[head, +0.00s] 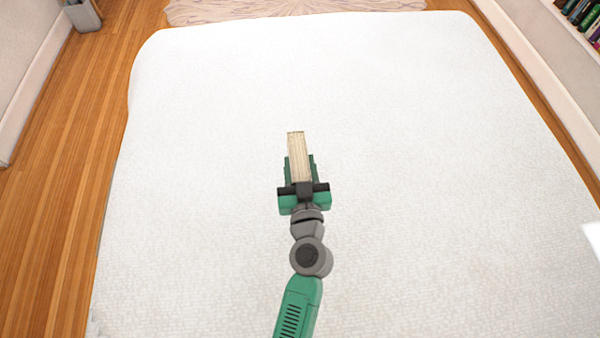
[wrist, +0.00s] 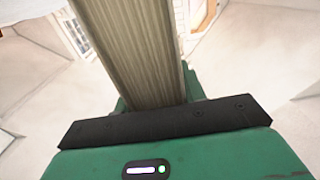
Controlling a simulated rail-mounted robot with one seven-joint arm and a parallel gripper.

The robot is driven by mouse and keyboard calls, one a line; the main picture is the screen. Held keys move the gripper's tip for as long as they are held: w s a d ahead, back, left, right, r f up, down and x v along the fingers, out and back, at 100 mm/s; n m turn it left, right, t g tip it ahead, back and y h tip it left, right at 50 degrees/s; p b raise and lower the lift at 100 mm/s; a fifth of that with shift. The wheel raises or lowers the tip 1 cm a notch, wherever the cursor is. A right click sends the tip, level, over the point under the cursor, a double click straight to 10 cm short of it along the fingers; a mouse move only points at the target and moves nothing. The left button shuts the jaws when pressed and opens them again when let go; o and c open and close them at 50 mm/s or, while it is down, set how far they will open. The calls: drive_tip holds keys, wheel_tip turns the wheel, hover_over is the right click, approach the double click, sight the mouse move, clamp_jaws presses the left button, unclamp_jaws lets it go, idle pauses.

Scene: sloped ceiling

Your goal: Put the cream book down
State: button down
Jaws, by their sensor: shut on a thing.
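The cream book (head: 298,153) shows in the head view as a narrow block with its page edges facing up. My gripper (head: 300,172) is shut on it, with one green finger on each side. The book sticks out past the fingertips, away from me. In the wrist view the book (wrist: 135,50) fills the upper middle, its page edges running away from the gripper body. Its covers are mostly hidden. The book is over the wide white bed (head: 420,130); I cannot tell whether it touches the bed.
The bed surface around my gripper is clear on all sides. Wooden floor (head: 60,190) runs along the left. A grey bin (head: 83,16) stands at the far left, a patterned rug (head: 290,9) lies beyond the bed, and a bookshelf (head: 583,18) is at the far right.

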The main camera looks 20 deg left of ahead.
drive_tip(key=shift+f+b, duration=0.85)
drive_tip(key=shift+f, duration=0.85)
drive_tip(key=shift+f, duration=0.15)
drive_tip(key=c, duration=0.8)
unclamp_jaws()
drive_tip(key=shift+c, duration=0.2)
drive_tip(key=shift+r, duration=0.25)
drive_tip(key=v, duration=1.2)
drive_tip(key=shift+f+b, duration=0.2)
drive_tip(key=shift+b, duration=0.15)
